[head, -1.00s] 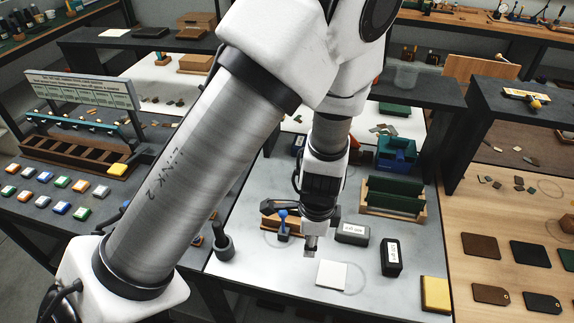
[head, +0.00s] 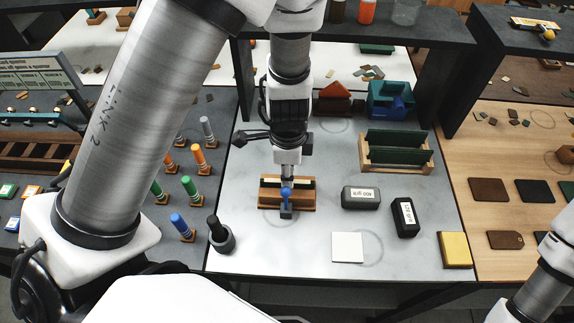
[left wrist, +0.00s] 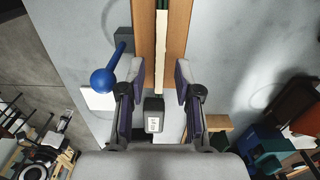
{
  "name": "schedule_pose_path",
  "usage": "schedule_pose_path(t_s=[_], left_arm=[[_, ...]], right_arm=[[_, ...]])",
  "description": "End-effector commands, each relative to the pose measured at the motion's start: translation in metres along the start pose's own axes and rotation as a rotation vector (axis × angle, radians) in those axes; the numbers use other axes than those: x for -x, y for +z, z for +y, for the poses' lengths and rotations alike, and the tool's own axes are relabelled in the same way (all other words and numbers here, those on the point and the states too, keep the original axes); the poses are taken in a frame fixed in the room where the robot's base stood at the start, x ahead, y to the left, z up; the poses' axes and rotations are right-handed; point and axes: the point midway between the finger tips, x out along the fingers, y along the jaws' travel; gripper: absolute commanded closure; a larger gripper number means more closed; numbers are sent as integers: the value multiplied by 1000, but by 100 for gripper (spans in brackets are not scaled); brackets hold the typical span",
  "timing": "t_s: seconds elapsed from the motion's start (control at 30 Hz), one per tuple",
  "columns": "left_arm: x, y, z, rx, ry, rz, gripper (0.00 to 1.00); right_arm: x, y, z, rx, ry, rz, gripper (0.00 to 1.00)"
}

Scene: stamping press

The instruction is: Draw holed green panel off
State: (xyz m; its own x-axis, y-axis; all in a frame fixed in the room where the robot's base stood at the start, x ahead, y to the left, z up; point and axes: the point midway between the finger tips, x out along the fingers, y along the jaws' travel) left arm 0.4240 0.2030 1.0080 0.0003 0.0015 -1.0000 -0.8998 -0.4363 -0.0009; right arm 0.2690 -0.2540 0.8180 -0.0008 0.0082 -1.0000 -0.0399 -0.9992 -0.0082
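My left gripper (head: 287,178) points down over a wooden holder (head: 268,200) with a blue-knobbed lever (head: 287,194) at its front. In the left wrist view the left gripper (left wrist: 160,80) is open, its fingers apart on either side of the holder's near end. A cream strip (left wrist: 161,50) and a dark green edge (left wrist: 161,5) show in the holder's slot; I cannot see a hole there. Dark green panels (head: 395,140) stand in a wooden rack to the right. My right gripper is out of view.
A 400 g weight (head: 361,198) and another dark weight (head: 405,217) stand right of the holder. A white square (head: 347,247), a yellow block (head: 455,250) and a dark cup with a handle (head: 221,238) are nearby. A brown holed tag (head: 505,240) lies at the right.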

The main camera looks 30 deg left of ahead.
Motion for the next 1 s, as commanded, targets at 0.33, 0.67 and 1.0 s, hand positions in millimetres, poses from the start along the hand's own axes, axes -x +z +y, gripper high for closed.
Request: schedule_pose_path(t_s=[0.33,0.67,1.0], left_arm=[[-32,0,0,0,0,0,100],[-28,0,0,0,-1,0,100],[-19,0,0,0,-1,-1,100]], right_arm=[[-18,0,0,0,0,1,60],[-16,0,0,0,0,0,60],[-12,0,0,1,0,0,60]])
